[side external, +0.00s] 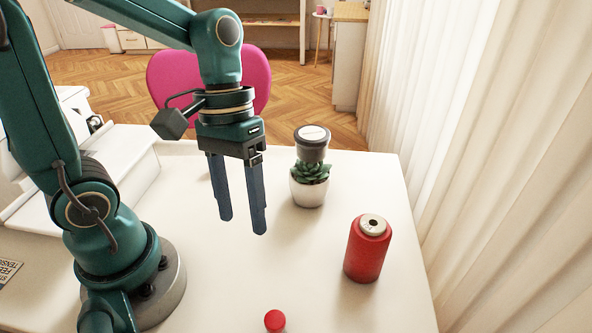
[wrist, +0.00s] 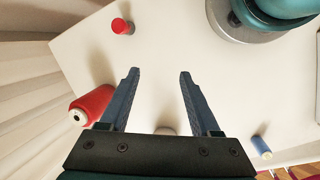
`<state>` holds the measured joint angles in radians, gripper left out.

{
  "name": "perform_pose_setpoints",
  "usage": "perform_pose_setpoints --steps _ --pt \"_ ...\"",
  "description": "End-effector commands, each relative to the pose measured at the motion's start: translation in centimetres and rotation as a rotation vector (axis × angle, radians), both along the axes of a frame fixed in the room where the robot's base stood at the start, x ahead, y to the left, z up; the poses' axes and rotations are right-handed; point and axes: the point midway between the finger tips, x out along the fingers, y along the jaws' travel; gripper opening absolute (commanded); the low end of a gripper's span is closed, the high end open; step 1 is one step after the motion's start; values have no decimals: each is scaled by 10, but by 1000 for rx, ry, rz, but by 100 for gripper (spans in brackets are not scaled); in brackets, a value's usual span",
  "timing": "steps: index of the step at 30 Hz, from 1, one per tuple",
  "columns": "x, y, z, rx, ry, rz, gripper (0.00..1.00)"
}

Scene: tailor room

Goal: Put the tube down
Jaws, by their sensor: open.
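My gripper (side external: 241,226) hangs pointing down above the white table, its two blue fingers spread apart with nothing between their tips; they also show in the wrist view (wrist: 158,72). No thing is clearly recognisable as the tube. A dark grey cylinder with a pale top (side external: 312,143) shows right at the top of a succulent (side external: 310,172) in a white pot (side external: 309,192), to the right of my gripper. I cannot tell if it rests on the plant or stands behind it. A small red cylinder (wrist: 122,26) stands on the table; its top shows at the side view's bottom edge (side external: 275,320).
A red thread spool (side external: 368,250) stands near the table's right side. A blue spool (wrist: 261,147) is at the wrist view's lower right. White table (side external: 225,290) is clear below my fingers. A pink chair (side external: 258,80) stands behind; curtains (side external: 480,170) hang at right.

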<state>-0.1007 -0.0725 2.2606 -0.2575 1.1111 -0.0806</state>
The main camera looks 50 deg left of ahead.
Motion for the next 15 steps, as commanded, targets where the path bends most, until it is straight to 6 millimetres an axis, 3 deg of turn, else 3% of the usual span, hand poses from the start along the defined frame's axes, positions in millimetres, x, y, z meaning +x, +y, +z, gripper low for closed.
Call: perform_pose_setpoints --steps 9,15 --pt "-4 23 32 215 -468 -191 64" --pt "-4 30 43 287 -618 -245 64"
